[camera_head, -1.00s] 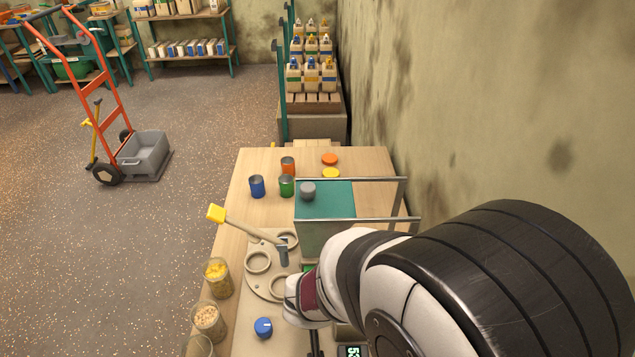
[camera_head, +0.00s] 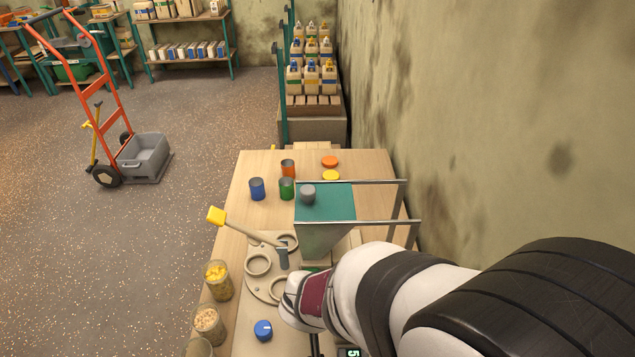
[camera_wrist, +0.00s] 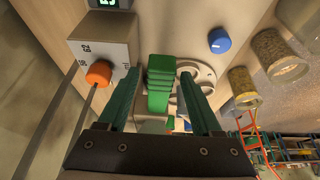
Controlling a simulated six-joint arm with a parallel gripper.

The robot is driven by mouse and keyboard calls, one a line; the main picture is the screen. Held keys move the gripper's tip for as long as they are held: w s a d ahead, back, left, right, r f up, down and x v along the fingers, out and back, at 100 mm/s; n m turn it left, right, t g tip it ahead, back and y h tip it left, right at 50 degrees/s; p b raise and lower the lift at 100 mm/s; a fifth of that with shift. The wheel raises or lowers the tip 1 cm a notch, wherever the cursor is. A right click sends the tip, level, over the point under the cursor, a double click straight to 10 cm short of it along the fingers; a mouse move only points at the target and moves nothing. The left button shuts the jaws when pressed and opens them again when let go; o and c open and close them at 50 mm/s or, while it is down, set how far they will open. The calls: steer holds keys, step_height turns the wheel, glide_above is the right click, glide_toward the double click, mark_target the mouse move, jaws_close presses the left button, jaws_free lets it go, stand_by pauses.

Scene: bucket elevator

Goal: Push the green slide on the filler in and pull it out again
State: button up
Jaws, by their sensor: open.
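The green slide (camera_wrist: 160,78) shows in the wrist view as a ribbed green block between my fingers. My gripper (camera_wrist: 158,72) is open, with one teal finger on each side of the slide. I cannot tell whether either finger touches it. In the head view, the filler's teal-topped hopper (camera_head: 325,203) stands in a metal frame on the wooden table. My wrist covers the area below it, so my fingertips and most of the slide are hidden there.
A round plate with ring holders (camera_head: 258,264) and a yellow-handled lever (camera_head: 217,215) lies left of my wrist. A blue knob (camera_head: 263,330) and jars (camera_head: 218,282) are nearby. A grey box with an orange button (camera_wrist: 98,74) stands left of my fingers in the wrist view.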

steer(key=w+r+v, duration=0.1)
steer(key=w+v, duration=0.1)
steer(key=v, duration=0.7)
steer(key=shift+r, duration=0.2)
steer(key=shift+s, duration=0.1)
steer(key=s+d+m+g+y, duration=0.1)
steer(key=s+d+m+g, duration=0.1)
steer(key=s, duration=0.6)
steer(key=s+d+m+g, duration=0.2)
steer(key=s+d+m, duration=0.1)
steer(key=s, duration=0.4)
steer(key=shift+s+d+r+m+g+y, duration=0.2)
steer(key=shift+s+d+m+g+y, duration=0.15)
steer(key=shift+d, duration=0.55)
